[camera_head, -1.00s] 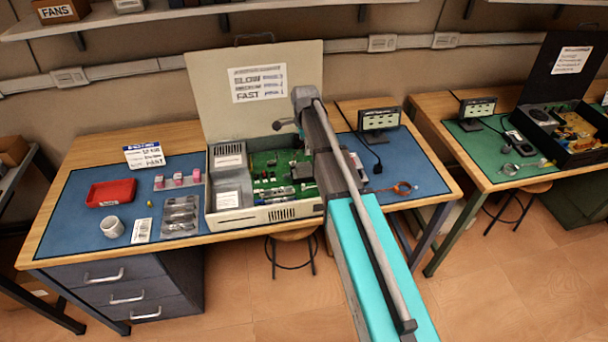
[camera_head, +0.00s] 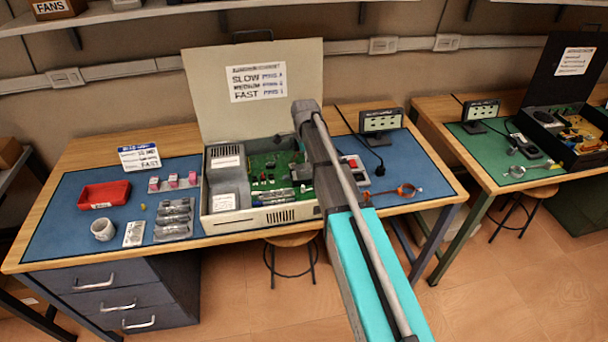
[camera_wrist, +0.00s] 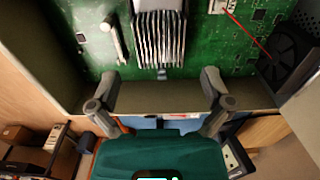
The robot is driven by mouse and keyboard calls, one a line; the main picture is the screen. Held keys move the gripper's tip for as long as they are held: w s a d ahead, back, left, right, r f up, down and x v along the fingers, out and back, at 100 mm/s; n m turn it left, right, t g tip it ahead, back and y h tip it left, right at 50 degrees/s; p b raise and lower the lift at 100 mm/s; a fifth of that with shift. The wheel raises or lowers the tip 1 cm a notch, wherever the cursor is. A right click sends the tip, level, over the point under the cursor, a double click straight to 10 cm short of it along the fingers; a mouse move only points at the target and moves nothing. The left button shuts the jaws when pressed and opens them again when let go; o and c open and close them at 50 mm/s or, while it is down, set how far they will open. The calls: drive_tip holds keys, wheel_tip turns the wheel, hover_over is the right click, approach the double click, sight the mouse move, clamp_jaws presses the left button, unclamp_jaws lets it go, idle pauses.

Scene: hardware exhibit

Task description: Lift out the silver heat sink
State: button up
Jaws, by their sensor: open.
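The silver heat sink (camera_wrist: 159,38) is a finned block on the green circuit board (camera_wrist: 85,40) in the wrist view. Its upper end runs out of the frame. My gripper (camera_wrist: 160,79) is open and empty, its two fingers spread on either side of the heat sink's lower end, apart from it in the picture. I cannot tell the height gap. I cannot make out the heat sink there.
The case wall (camera_wrist: 190,96) runs below the heat sink in the wrist view, with a black fan (camera_wrist: 285,55) at right. The raised lid (camera_head: 205,85) stands behind the case.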

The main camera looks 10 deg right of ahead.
sight(304, 168)
drive_tip(key=shift+f, duration=0.1)
drive_tip(key=shift+a+f+b, duration=0.15)
drive_tip(key=shift+f+b, duration=2.35)
drive_tip(key=shift+b, duration=0.15)
drive_tip(key=c, duration=0.7)
